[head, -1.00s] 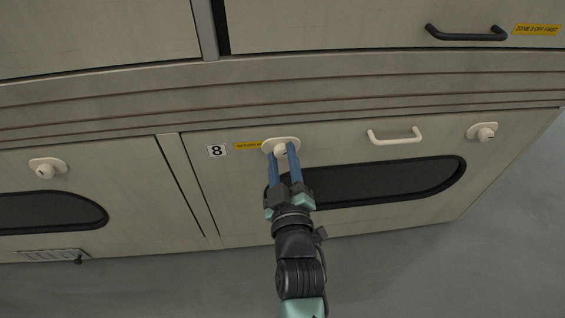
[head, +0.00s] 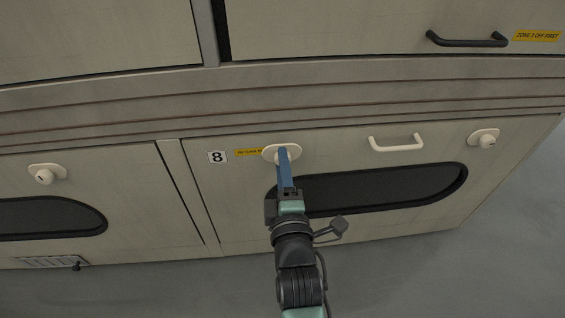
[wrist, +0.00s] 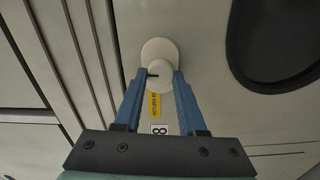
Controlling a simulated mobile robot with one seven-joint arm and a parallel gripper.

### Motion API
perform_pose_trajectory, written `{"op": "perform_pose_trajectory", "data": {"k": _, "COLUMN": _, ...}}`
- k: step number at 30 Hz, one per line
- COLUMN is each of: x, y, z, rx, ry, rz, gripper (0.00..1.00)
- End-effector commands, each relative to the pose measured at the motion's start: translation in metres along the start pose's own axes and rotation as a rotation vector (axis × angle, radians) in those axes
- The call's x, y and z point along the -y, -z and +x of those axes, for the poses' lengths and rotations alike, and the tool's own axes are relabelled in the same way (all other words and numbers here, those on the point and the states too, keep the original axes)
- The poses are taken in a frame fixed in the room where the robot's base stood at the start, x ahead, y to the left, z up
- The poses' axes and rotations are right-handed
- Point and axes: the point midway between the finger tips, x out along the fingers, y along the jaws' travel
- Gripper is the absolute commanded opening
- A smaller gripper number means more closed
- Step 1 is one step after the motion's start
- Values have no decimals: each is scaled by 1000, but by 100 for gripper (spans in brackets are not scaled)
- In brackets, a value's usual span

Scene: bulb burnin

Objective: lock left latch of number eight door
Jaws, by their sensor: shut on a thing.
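The number eight door (head: 235,190) is a beige panel with a dark window and a white "8" label (head: 217,157). Its left latch (head: 270,150) is a cream knob on an oval plate near the door's upper left. My gripper (head: 283,152) is on this latch, its blue fingers seen edge-on in the head view and partly hiding the knob. In the wrist view the round latch knob (wrist: 158,70) sits between the two blue fingertips (wrist: 158,78), which are shut on it. A dark mark shows on the knob's left side there. The right latch (head: 484,139) is at the door's upper right.
A white handle (head: 396,142) lies between the two latches. Another door with its own latch (head: 46,174) is at the left. A black handle (head: 466,40) is on the panel above. Grey floor (head: 430,275) is clear below.

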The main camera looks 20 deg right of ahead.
Motion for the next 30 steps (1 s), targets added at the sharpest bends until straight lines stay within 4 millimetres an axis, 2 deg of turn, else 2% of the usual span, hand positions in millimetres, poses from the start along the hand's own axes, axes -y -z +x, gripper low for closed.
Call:
{"op": "perform_pose_trajectory", "data": {"k": 9, "x": 0, "y": 0, "z": 0, "rx": -1, "ry": 0, "rz": -103, "gripper": 0}}
{"op": "perform_pose_trajectory", "data": {"k": 24, "x": 1, "y": 0, "z": 0, "rx": 0, "ry": 0, "rz": -122, "gripper": 0}}
{"op": "perform_pose_trajectory", "data": {"k": 25, "x": 1, "y": 0, "z": 0, "rx": 0, "ry": 0, "rz": -122, "gripper": 44}}
{"op": "perform_pose_trajectory", "data": {"k": 29, "x": 1, "y": 0, "z": 0, "rx": 0, "ry": 0, "rz": -120, "gripper": 67}}
{"op": "perform_pose_trajectory", "data": {"k": 30, "x": 1, "y": 0, "z": 0, "rx": 0, "ry": 0, "rz": -120, "gripper": 70}}
